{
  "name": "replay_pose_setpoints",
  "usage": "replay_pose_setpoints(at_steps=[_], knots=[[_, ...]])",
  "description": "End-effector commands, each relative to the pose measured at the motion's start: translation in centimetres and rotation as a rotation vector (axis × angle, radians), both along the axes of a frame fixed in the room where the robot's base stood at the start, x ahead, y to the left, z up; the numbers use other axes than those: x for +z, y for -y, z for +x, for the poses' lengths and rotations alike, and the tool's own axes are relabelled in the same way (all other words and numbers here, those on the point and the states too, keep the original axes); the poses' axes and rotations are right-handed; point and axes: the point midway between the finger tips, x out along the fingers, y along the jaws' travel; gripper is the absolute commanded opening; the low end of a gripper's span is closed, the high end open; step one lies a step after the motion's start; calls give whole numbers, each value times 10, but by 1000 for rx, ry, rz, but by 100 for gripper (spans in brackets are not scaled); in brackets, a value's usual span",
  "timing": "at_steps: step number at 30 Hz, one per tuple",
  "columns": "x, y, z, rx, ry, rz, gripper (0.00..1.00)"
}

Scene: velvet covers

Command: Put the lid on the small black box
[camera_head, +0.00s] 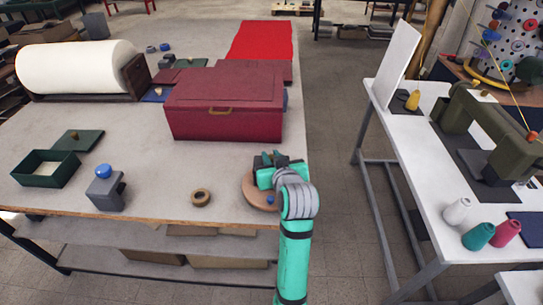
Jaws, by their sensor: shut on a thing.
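My gripper (266,167) is over a round brown board (254,197) at the front right of the large table. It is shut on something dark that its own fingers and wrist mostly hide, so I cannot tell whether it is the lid. Dark parts show around the fingers, but I cannot make out a small black box clearly. A small blue spot (270,200) shows on the board below the gripper.
A large dark red box (225,105) stands just behind my gripper. An open green box (45,170), a green lid (80,141), a grey block with a blue knob (106,190) and a tape ring (201,197) are to the left. A white sewing table (410,125) is across an aisle.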

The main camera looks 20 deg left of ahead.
Motion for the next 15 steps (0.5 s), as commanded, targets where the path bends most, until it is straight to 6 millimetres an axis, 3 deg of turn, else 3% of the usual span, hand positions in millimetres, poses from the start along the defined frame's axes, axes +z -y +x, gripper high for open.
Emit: replay_pose_setpoints(at_steps=[8, 9, 10, 11, 15], knots=[[-5, 0, 0, 0, -1, -1, 0], [-5, 0, 0, 0, 0, 0, 28], [-5, 0, 0, 0, 0, 0, 36], [-5, 0, 0, 0, 0, 0, 41], [-4, 0, 0, 0, 0, 0, 41]])
